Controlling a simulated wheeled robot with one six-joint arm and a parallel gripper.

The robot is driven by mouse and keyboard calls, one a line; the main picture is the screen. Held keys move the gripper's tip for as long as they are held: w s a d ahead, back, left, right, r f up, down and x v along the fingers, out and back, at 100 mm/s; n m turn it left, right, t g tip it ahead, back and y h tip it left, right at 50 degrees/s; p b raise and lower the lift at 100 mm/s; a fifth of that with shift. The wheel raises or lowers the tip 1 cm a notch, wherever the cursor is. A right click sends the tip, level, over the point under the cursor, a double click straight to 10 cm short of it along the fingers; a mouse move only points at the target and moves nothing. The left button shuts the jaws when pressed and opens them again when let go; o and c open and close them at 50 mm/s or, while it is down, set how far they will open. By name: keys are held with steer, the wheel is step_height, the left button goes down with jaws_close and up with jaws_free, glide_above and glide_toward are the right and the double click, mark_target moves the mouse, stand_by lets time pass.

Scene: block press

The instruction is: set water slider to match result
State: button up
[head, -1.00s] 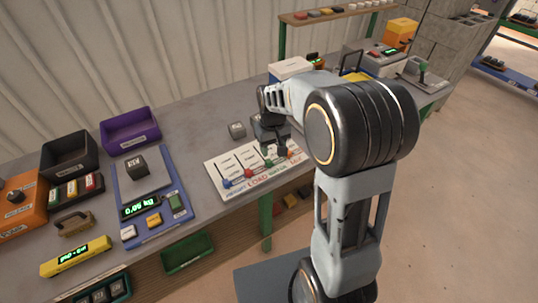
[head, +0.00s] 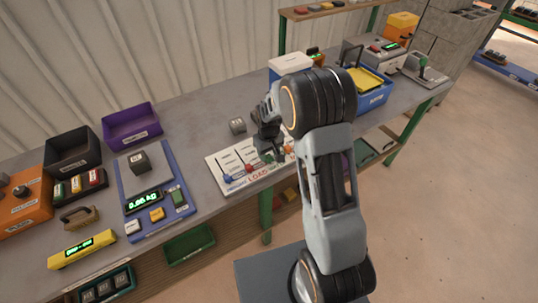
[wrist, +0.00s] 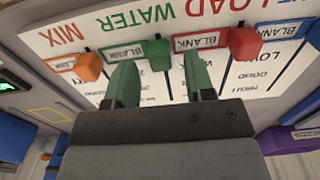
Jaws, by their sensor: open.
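The white slider panel (head: 215,165) lies on the bench in the head view. In the wrist view it appears upside down, with the green WATER knob (wrist: 157,54) between the red LOAD knob (wrist: 244,46) and the orange MIX knob (wrist: 89,67). A blue knob (wrist: 314,37) is cut off at the right edge. My gripper (wrist: 161,80) is open, its two green fingers on either side of the green knob. I cannot tell whether they touch it. In the head view my gripper (head: 272,156) is over the panel's right part and hides some of it.
A blue scale (head: 130,182) carrying a dark block (head: 139,162) stands left of the panel; its green readout is hard to read. A small grey block (head: 237,126) sits behind the panel. A blue bin (head: 372,100) stands to the right. Bare bench lies between scale and panel.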

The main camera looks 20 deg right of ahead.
steer(key=shift+f, duration=1.05)
jaws_close()
